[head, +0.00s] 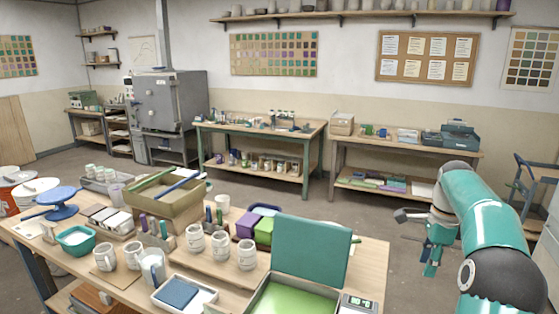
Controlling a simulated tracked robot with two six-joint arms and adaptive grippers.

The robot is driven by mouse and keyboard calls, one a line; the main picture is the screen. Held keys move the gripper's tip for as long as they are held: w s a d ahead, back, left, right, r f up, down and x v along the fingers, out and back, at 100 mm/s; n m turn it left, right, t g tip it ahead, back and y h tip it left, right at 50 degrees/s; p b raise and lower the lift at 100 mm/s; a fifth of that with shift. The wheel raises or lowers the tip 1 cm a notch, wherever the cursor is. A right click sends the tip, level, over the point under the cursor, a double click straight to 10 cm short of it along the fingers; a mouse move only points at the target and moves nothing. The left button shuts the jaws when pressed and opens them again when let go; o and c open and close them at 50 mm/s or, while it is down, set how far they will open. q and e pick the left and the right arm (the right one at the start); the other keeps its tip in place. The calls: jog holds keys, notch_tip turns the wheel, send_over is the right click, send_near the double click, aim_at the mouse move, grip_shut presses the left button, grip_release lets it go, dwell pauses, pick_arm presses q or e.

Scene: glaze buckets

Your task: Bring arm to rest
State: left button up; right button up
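My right arm, teal with dark joints, comes in at the right edge and bends at a raised elbow. Its forearm hangs down, and my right gripper (431,270) points toward the floor just past the right end of the workbench (372,254). The gripper is apart from the bench and appears to touch nothing. Its fingers are small and seen at an angle, so whether they are open or shut does not show. My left arm and gripper are not in view.
The bench holds white mugs (221,244), a green-lidded box (311,248), a scale (358,304), a tan bin (165,195) and a blue turntable (61,204). Buckets (38,187) stand at far left. Open floor (350,215) separates this bench from the back tables. A chair (530,185) stands at right.

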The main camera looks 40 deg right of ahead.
jog(key=w+a+f+n+g+y, duration=0.25)
jog(key=w+a+f+n, duration=0.25)
jog(key=w+a+f, duration=0.9)
jog(key=a+f+n+g+y, duration=0.1)
jog(key=a+f+n, duration=0.1)
jog(key=a+f, duration=0.45)
jog(key=a+f+n+y, duration=0.1)
jog(key=a+f+n, duration=0.25)
jog(key=a, duration=0.65)
jog(key=s+a+f+n+g, duration=0.1)
jog(key=s+a+f+n, duration=0.1)
jog(key=a+f, duration=0.35)
jog(key=s+a+f+n, duration=0.3)
jog(key=a, duration=0.6)
jog(key=s+a+f+n+t, duration=0.2)
jog(key=s+a+f+n, duration=0.3)
jog(key=s+a+n, duration=0.5)
jog(key=w, duration=0.1)
jog(key=w+d+n+t, duration=0.1)
jog(key=w+t, duration=0.1)
jog(key=shift+w+d+f+n+t+h, duration=0.25)
jog(key=shift+f+h, duration=0.05)
jog(key=shift+h, duration=0.05)
